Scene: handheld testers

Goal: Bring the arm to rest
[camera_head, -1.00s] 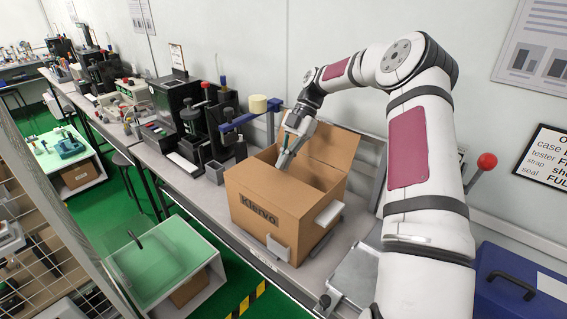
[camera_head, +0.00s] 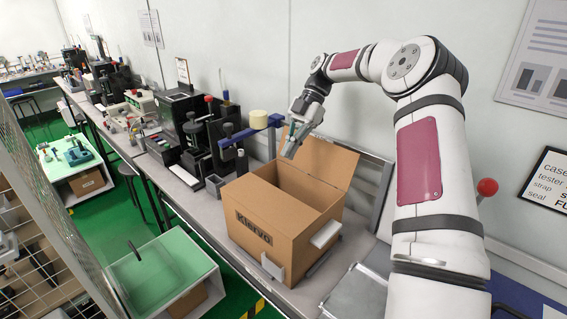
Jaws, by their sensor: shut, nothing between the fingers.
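My arm reaches from the lower right over the bench to the open cardboard box. My gripper (camera_head: 289,153) is shut and empty at the box's far rim, above the opening and near the raised back flap. The cardboard box (camera_head: 262,243) marked "Klervo" stands open on the bench, held between light grey brackets. Its inside is only partly visible, and I cannot see its floor.
A blue bracket with a cream roll (camera_head: 258,119) stands just left of my gripper. Black testers (camera_head: 205,133) line the bench behind the box. A red-knobbed lever (camera_head: 487,187) is right of my arm. A green-topped table (camera_head: 165,268) stands at lower left.

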